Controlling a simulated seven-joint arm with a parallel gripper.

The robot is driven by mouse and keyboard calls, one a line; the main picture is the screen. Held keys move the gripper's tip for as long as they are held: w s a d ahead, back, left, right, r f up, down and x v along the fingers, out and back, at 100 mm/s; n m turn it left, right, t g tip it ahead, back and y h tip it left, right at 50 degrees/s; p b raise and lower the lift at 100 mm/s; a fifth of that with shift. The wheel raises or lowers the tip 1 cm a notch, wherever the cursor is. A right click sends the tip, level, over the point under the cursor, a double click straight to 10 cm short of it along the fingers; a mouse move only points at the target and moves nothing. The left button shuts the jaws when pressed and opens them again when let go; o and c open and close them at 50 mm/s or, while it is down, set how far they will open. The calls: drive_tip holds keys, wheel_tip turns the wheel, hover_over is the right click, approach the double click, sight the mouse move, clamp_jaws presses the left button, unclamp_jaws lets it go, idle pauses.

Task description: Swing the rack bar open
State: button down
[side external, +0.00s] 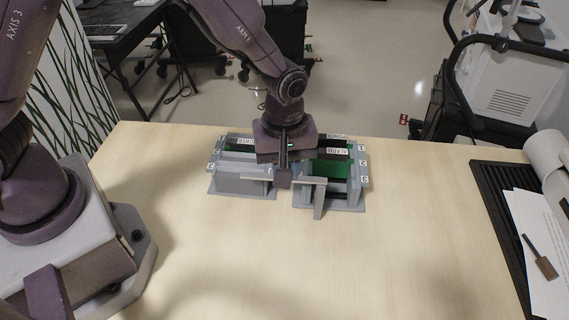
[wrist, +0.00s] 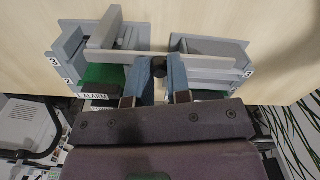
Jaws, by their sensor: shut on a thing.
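Two grey racks stand side by side on the table: the left rack (side external: 228,185) and the right rack (side external: 357,190), with numbered slots and green boards. In the wrist view, the right rack (wrist: 66,47) appears at left and the left rack (wrist: 208,75) at right. A thin grey rack bar (side external: 310,181) runs across the front of the right rack; it also shows in the wrist view (wrist: 110,56). My gripper (side external: 284,180) is between the racks, its blue-grey fingers (wrist: 157,78) closed around a dark round knob (wrist: 158,65) at the bar's end. A slanted grey plate (side external: 318,202) juts forward from the right rack.
A black tray (side external: 485,195) with papers and a small dark tool (side external: 541,258) lies at the right table edge. The table in front of the racks is clear. A wheeled machine (side external: 510,75) and a dark desk stand behind.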

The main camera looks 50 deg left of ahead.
drive_tip(key=shift+r, duration=0.1)
drive_tip(key=c, duration=1.1)
unclamp_jaws()
drive_tip(key=shift+o, duration=0.2)
wheel_tip(320, 180, up, 13)
